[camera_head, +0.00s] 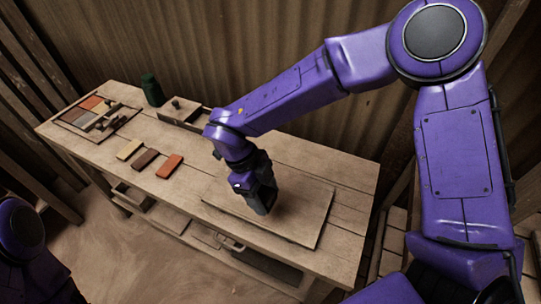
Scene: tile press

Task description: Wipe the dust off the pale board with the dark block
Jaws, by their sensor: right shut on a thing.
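The pale board (305,213) lies flat on the right part of the wooden workbench. My right gripper (261,201), on the purple arm reaching in from the right, points down over the left-middle part of the board. It is shut on the dark block, which is hard to tell apart from the dark fingers and is largely hidden by them. I cannot tell whether the block touches the board. Dust is hard to make out on the board at this size. My left gripper is out of view; only purple parts of my left arm show at the lower left.
Left of the board lie three loose tiles: cream (130,149), brown (145,159) and orange (169,166). A tray of coloured tiles (72,124), a green cylinder (152,90) and a wooden box with a knob (180,112) stand farther back. A corrugated wall is behind the bench.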

